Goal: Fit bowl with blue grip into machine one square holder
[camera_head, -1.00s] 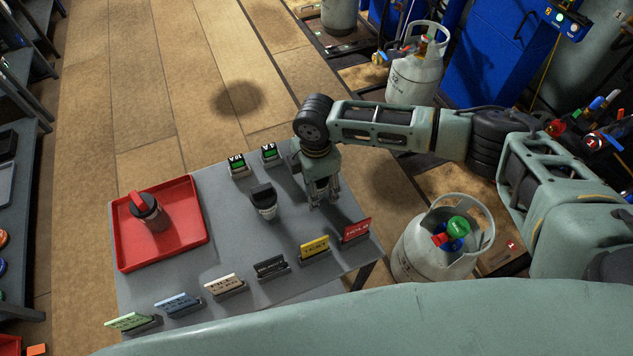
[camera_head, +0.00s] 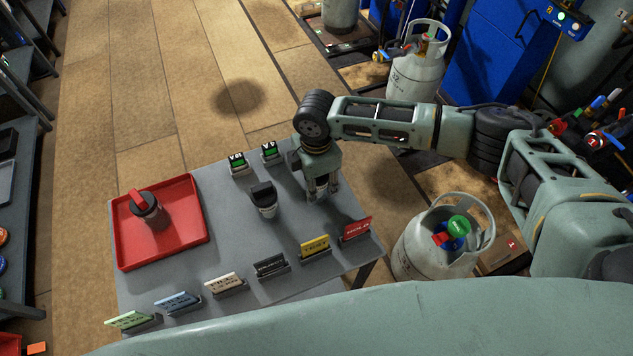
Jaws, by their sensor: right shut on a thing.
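My right gripper (camera_head: 322,192) points down at the right edge of the grey table (camera_head: 222,208), beside a small pale cup with a black grip (camera_head: 262,200). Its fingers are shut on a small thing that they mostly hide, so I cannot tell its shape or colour. I cannot make out a bowl with a blue grip or a square holder. A dark cup with a red grip (camera_head: 150,212) stands in the red tray (camera_head: 190,235) at the table's left. My left gripper is not in view.
Small label stands, among them a yellow one (camera_head: 314,246) and a red one (camera_head: 356,229), line the table's near edge. Two small green-lit displays (camera_head: 238,165) sit at its far edge. A gas cylinder (camera_head: 445,240) stands on the floor to the right. The table's middle is mostly clear.

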